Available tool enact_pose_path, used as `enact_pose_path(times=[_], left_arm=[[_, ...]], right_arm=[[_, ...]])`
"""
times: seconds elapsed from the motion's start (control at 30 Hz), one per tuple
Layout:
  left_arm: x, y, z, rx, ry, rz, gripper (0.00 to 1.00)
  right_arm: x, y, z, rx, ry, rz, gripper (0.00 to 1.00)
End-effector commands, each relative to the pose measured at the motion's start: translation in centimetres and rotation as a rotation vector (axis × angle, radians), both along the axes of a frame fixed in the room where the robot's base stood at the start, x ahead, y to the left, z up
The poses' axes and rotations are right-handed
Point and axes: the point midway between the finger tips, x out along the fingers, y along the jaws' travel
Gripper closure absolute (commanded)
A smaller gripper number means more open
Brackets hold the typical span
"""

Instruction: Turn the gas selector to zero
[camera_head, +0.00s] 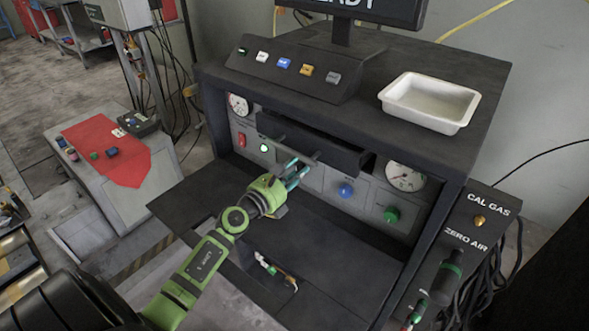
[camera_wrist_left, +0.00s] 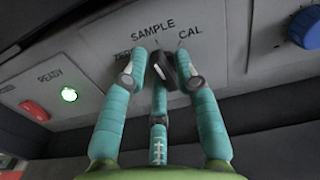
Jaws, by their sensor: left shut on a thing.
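The gas selector is a small black knob (camera_wrist_left: 183,64) on the grey front panel, under the labels SAMPLE and CAL. A third label at its left is partly hidden by a finger. My left gripper (camera_head: 295,171) reaches the panel from the front. Its teal fingers (camera_wrist_left: 160,80) are closed around the knob in the left wrist view. The fingers cover much of the knob, so I cannot tell exactly which label it points to. In the head view the knob is hidden behind the fingers. My right gripper is not in view.
A blue knob (camera_head: 345,190) and a green knob (camera_head: 391,215) sit right of the selector. A lit green button (camera_head: 264,148) and a red switch (camera_head: 241,140) sit left. A black drawer-like bar (camera_head: 312,142) juts out just above. A white tray (camera_head: 430,101) stands on top.

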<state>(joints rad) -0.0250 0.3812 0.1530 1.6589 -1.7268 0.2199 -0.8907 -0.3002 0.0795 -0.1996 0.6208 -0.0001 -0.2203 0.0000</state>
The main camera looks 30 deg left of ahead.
Motion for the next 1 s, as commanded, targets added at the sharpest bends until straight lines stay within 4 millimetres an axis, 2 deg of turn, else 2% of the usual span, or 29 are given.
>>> enact_pose_path(times=[0.6,1.0], left_arm=[[0.0,0.4,-0.2,-0.523,0.04,0.007,1.0],[0.0,0.5,-0.4,-0.721,0.055,0.006,1.0]], right_arm=[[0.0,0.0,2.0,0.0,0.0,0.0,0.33],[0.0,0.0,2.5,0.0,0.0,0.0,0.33]])
